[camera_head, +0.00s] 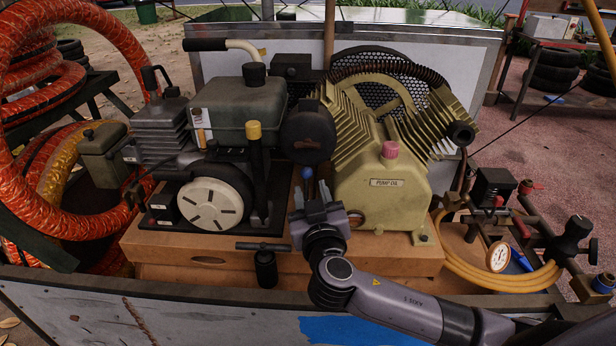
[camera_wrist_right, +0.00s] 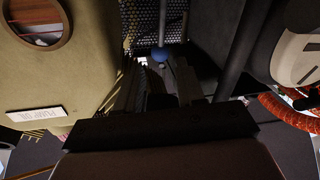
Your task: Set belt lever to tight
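A lever with a blue knob (camera_head: 308,173) stands between the engine and the pump; no label on it is readable. The knob also shows in the right wrist view (camera_wrist_right: 160,55), on a thin pale rod. My right gripper (camera_head: 314,198) is just in front of and below the knob in the head view. Its fingers (camera_wrist_right: 160,80) are apart, with the knob ahead between their tips; I see no grip on it. My left gripper is not in view.
The engine (camera_head: 235,108) with its white round cover (camera_head: 214,204) is to the left. The pump (camera_head: 383,190), labelled "PUMP OIL", is close on the right. A black T-handle (camera_head: 265,246) sticks out in front. Yellow hose and a gauge (camera_head: 498,256) lie at right.

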